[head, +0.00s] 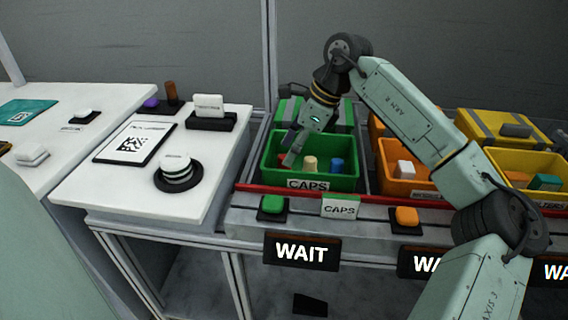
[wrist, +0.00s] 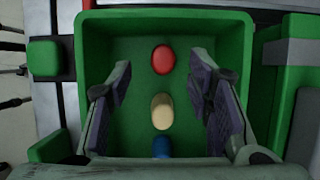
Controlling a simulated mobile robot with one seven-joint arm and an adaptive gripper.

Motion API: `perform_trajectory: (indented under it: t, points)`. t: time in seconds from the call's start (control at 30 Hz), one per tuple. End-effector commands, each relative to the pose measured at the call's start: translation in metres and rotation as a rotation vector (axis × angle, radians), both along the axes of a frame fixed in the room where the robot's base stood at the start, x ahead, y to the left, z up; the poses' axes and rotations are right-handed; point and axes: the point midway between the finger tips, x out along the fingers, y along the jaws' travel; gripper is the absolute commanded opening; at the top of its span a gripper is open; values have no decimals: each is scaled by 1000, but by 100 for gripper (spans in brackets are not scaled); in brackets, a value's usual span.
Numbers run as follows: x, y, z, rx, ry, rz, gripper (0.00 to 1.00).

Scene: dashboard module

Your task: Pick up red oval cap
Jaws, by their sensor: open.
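The red oval cap (wrist: 163,60) lies in the green bin labelled CAPS (head: 313,184), toward the top of the wrist view. A cream cap (wrist: 161,111) and a blue cap (wrist: 161,147) lie in line below it there. My gripper (wrist: 160,82) is open and empty, its two padded fingers spread left and right of the row. The red cap sits between and slightly beyond the fingertips, touched by neither as far as I can see. In the head view my gripper (head: 293,149) reaches down into the bin's left part and mostly hides the red cap.
An orange bin (head: 408,181) and a yellow bin (head: 528,163) stand to the right. A red rail (head: 390,198) runs along the front of the bins. A white table (head: 215,170) with a round stacked button (head: 175,170) is at the left. The bin walls surround my fingers closely.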

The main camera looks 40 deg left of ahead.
Motion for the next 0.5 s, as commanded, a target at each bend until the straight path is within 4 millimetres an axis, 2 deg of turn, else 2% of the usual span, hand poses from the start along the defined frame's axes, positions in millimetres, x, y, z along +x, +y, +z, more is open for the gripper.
perform_trajectory:
  t: [0.3,0.5]
  points:
    - [-8,18,-38,1,3,1,46]
    - [-8,19,-42,2,1,0,46]
